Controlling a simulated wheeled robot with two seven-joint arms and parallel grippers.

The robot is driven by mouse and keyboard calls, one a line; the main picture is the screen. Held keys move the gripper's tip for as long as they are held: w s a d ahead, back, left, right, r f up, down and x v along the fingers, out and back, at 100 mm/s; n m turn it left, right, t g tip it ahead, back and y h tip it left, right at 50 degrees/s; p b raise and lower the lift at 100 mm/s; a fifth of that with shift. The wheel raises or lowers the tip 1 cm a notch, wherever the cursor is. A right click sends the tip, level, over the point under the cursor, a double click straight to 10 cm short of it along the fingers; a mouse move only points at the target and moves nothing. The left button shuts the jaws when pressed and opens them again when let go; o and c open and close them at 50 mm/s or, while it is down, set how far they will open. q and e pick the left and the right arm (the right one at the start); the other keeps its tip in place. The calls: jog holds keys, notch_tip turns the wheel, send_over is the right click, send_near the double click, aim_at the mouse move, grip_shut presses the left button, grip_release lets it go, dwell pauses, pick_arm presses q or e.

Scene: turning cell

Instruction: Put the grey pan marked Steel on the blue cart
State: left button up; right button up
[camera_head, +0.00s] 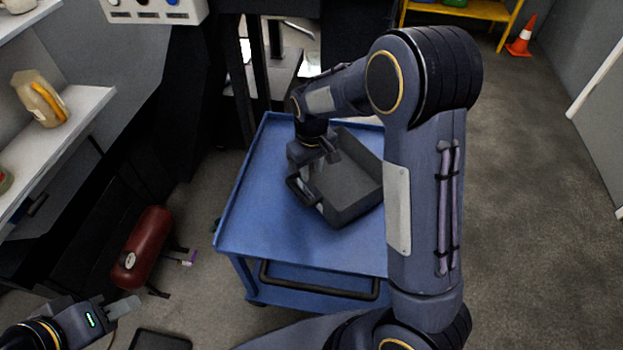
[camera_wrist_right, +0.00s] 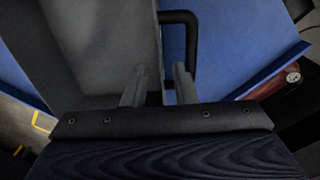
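The grey pan (camera_head: 350,209) is an open, square-cornered tray with a dark bar handle (camera_head: 299,191). It is over the top of the blue cart (camera_head: 255,215) and looks to rest on it. No Steel marking is readable. My right gripper (camera_head: 330,155) is at the pan's far left rim. In the right wrist view, its two fingers (camera_wrist_right: 160,82) stand apart, one on each side of the pan's wall, with gaps showing. My right arm hides the cart's right part. My left gripper (camera_head: 122,307) is low at the left, away from the cart; its finger gap is unclear.
A dark red cylinder (camera_head: 142,246) lies on the floor left of the cart. An orange cone (camera_head: 521,38) and yellow stand (camera_head: 470,10) are at the back right. The floor at right is clear.

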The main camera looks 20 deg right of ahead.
notch_tip(320, 180, up, 3)
jog(key=shift+s+r, duration=0.1)
jog(key=shift+r, duration=0.05)
jog(key=s+d+r+m+t+y, duration=0.2)
jog(key=s+r+m+y, duration=0.1)
jog(key=s+r, duration=0.7)
jog(key=s+a+m+t, duration=0.1)
jog(key=s+t, duration=0.2)
jog(key=s, duration=1.2)
jog(key=shift+a+r+y, duration=0.2)
jog(key=shift+a+y, duration=0.1)
jog(key=shift+y, duration=0.1)
